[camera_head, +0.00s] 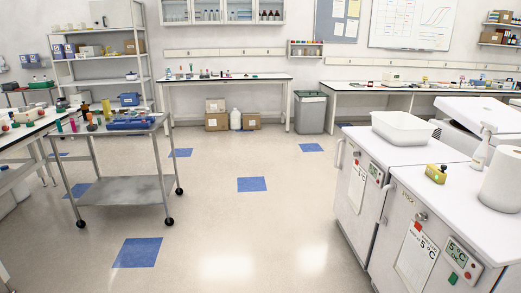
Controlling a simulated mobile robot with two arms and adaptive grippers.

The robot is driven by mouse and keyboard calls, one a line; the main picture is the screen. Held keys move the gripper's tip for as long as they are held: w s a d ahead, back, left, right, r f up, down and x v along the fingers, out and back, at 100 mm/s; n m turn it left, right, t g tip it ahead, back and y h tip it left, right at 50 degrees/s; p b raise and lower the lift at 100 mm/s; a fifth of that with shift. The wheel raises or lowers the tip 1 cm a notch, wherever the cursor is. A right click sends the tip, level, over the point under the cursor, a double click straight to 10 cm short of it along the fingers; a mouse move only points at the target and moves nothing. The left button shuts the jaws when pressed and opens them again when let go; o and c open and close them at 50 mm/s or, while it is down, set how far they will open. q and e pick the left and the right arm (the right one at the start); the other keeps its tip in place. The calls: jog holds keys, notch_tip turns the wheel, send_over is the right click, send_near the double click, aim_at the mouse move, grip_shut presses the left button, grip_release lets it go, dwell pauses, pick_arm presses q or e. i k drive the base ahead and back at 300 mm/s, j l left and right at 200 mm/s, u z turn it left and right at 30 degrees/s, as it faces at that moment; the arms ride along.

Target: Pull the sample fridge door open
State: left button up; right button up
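Two white under-bench units stand at the right. The nearer unit (408,213) has a display reading about 5 °C (457,252), a paper label, a round lock and a green and a red button. A vertical handle (383,207) is on its left edge. The farther unit (350,205) has a similar panel, a label and a vertical handle (339,153) at its left edge. Both doors look shut. I cannot tell for sure which one is the sample fridge. Neither of my grippers is in view.
A white tub (402,127), a yellow item (436,174), a spray bottle (484,147) and a paper roll (502,181) stand on the units. A steel cart (121,188) stands at left. A grey bin (310,111) is at the back. The middle floor is clear.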

aim_at(357, 194)
jog(key=i+z, duration=0.15)
jog(key=i, duration=0.5)
jog(key=i+z, duration=0.1)
jog(key=i, duration=0.55)
jog(key=i+j+z, duration=0.15)
jog(key=i, duration=0.45)
